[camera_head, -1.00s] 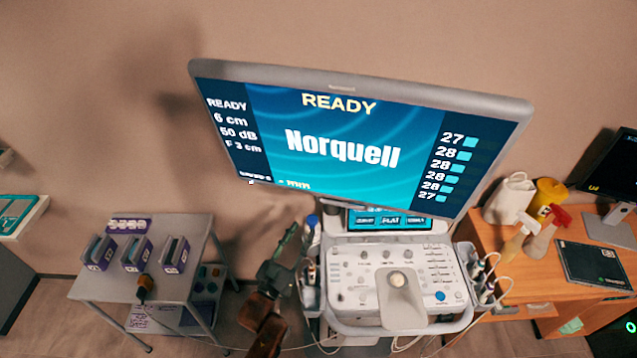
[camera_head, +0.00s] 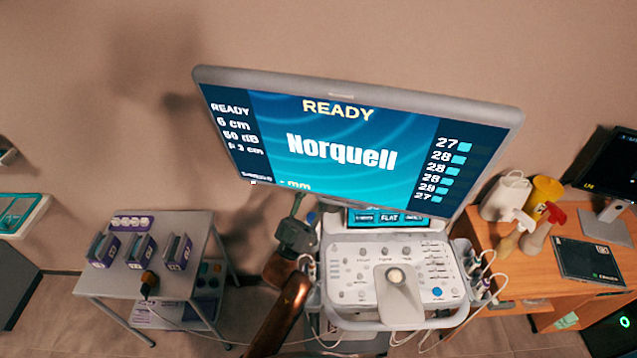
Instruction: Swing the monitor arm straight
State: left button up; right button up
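The monitor (camera_head: 350,145) is a large screen reading "READY" and "Norquell", tilted in the picture with its right side lower. It stands above a white ultrasound console (camera_head: 392,285). The monitor arm behind it is hidden by the screen. My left gripper (camera_head: 298,205) reaches up just below the monitor's lower left edge, beside the console's left side. Its fingers look narrow and close together, and I cannot tell whether they touch the monitor or are shut. My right gripper does not show.
A small grey table (camera_head: 130,278) with several purple boxes stands at the left. An orange desk (camera_head: 545,262) at the right holds spray bottles, a yellow container (camera_head: 543,194) and a dark screen (camera_head: 612,175). Probes and cables hang at the console's right side.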

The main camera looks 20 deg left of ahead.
pick_arm(q)
jog(key=shift+w+d+r, duration=0.1)
jog(key=shift+w, duration=0.05)
jog(key=shift+c, duration=0.3)
grip_shut()
dwell(0.4)
